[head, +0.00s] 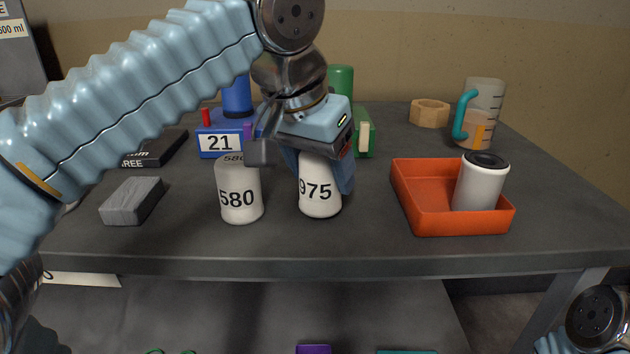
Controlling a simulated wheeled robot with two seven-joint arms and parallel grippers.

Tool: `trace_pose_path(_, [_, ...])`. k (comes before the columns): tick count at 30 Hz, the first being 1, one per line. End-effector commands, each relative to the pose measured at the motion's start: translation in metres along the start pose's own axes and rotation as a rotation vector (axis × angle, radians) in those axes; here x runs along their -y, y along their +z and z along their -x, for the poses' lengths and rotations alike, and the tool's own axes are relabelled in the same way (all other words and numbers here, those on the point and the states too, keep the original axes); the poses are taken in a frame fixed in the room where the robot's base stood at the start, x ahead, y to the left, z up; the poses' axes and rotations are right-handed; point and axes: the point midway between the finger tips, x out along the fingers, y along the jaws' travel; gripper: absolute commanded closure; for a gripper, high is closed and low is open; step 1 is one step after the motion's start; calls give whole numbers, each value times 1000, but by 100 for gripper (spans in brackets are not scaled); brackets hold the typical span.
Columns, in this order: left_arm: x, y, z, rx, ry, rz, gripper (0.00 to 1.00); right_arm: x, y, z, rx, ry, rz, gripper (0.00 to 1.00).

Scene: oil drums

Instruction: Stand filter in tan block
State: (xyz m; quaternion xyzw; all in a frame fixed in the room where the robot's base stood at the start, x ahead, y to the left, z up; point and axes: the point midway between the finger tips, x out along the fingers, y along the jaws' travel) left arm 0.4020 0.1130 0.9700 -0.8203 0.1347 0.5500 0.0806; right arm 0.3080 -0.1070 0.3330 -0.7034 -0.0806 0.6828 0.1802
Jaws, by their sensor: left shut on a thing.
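A white filter (482,187) with a black ring top stands in the orange tray (425,222) at the right, leaning slightly. The tan block (429,113), many-sided with a hollow in its top, sits at the back right; nothing stands in it. My left gripper (319,174) points down near the table's middle, shut around a white canister (320,201) marked 975. The gripper hides that canister's top. Whether the canister touches the table is hard to tell. My right gripper is out of view; only part of my right arm shows at the lower right.
A white canister (238,190) marked 580 stands just left of the held one. A blue block (219,141) marked 21, a green block (364,135) and a measuring jug (481,112) are behind. A grey block (132,201) lies left. The table's front middle is clear.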

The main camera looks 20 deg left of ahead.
Motion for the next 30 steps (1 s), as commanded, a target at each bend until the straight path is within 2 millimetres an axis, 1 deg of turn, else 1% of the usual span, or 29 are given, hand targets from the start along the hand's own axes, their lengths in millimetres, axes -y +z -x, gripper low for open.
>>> trace_pose_path(1, [0, 6, -8, -3, 0, 1, 76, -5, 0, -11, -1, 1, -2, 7])
trace_pose_path(6, [0, 6, -4, -1, -1, 3, 76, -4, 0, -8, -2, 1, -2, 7])
trace_pose_path(13, [0, 8, -8, -1, -1, 3, 76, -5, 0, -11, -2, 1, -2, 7])
trace_pose_path(14, [0, 7, -7, -1, -1, 3, 33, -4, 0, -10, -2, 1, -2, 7])
trace_pose_path(18, [0, 7, -6, -1, -1, 3, 12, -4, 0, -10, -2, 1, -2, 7])
trace_pose_path(26, [0, 7, -6, -1, -1, 3, 11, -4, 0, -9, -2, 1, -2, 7])
trace_pose_path(30, [0, 2, 4, 0, -1, 2, 11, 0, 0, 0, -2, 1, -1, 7])
